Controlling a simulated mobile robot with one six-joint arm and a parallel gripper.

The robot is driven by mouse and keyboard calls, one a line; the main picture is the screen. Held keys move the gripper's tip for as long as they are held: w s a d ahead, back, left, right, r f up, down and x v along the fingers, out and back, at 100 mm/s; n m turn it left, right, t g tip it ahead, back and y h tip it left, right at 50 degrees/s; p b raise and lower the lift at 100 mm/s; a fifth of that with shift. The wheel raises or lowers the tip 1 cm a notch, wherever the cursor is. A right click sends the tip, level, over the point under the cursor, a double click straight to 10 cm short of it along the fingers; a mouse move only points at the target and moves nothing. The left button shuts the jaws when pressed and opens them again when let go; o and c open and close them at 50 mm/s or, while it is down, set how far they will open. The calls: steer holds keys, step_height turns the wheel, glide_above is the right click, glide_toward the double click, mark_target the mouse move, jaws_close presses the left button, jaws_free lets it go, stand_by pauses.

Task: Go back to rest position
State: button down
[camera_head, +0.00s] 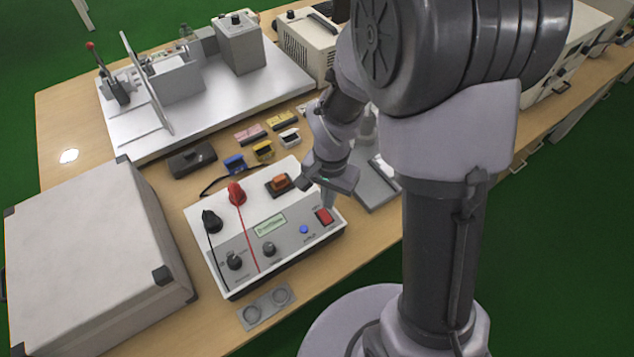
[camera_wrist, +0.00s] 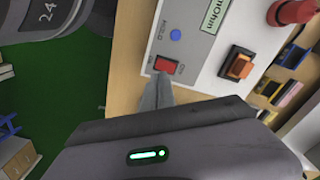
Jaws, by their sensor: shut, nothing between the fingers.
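My gripper (camera_head: 327,196) is shut and empty. In the head view its fingertips point down just above the red switch (camera_head: 324,216) at the right end of the white test device (camera_head: 222,263). In the wrist view the shut fingers (camera_wrist: 157,92) reach up to the red switch (camera_wrist: 167,65); I cannot tell whether they touch it. The device also carries a blue button (camera_head: 304,229), an orange switch (camera_head: 278,183), dark knobs, a small display, and red and black plugs with leads.
A large grey case (camera_head: 85,260) stands at the left. A fixture on a metal plate (camera_head: 150,130) is at the back. Small coloured blocks (camera_head: 263,151) lie behind the device. A flat grey piece (camera_head: 267,306) lies in front. Equipment boxes (camera_head: 305,45) stand at the back and right.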

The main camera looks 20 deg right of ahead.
steer(key=s+a+r+n+t, duration=0.1)
steer(key=s+r+t, duration=0.1)
steer(key=s+r, duration=0.2)
steer(key=s+a+r+n+t+y, duration=0.1)
steer(key=s+r, duration=0.3)
steer(key=r, duration=0.7)
steer(key=s+a+r+n+t+y, duration=0.1)
steer(key=s+a+r+n+t, duration=0.1)
steer(key=s+r, duration=0.2)
step_height(320, 180, up, 3)
steer(key=shift+s+r+t, duration=0.15)
steer(key=shift+s+t, duration=0.25)
